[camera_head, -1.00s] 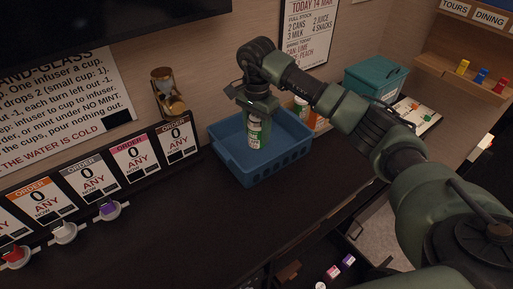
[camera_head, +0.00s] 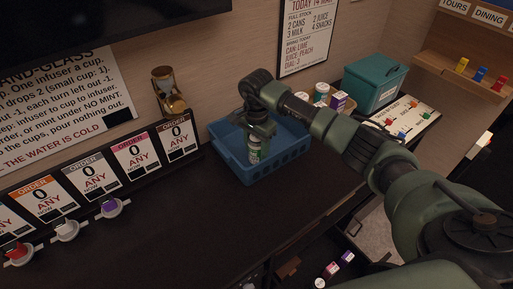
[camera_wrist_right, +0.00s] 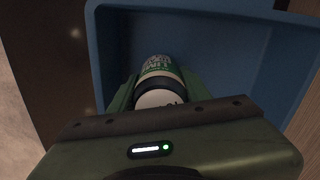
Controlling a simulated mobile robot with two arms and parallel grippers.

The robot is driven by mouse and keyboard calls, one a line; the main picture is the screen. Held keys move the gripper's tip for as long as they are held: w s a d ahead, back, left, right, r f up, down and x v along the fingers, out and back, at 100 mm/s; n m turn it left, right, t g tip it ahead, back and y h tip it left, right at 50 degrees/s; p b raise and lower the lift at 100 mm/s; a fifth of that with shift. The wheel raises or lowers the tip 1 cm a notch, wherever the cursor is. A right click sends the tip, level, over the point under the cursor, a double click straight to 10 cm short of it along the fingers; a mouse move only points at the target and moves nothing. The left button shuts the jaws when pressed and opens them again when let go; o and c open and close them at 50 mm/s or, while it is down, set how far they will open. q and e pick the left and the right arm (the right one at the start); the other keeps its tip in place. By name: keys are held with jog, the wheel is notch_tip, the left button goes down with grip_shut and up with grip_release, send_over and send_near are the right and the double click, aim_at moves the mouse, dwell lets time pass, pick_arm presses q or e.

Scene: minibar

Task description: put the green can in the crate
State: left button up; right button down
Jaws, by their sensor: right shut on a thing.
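The green can (camera_head: 254,153) is inside the blue crate (camera_head: 262,172), near its left front part. It stands roughly upright; I cannot tell whether its base touches the crate floor. My right gripper (camera_head: 257,140) comes down from above and is shut on the can. In the right wrist view the can (camera_wrist_right: 156,67) shows between the fingers, with a green and white label and a pale end. The blue crate wall (camera_wrist_right: 225,50) surrounds it there. My left gripper is not in view.
Several small containers (camera_head: 321,92) stand behind the crate, beside a teal box (camera_head: 374,82). An hourglass (camera_head: 168,92) and order cards (camera_head: 136,157) stand to the left. The dark counter (camera_head: 200,220) before the crate is clear. Bottles (camera_head: 333,268) sit lower, front right.

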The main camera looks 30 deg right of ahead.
jog(key=c, duration=0.7)
grip_release()
jog(key=shift+r, duration=0.25)
notch_tip(320, 180, up, 12)
jog(key=shift+f+b, duration=0.15)
jog(key=shift+b, duration=0.6)
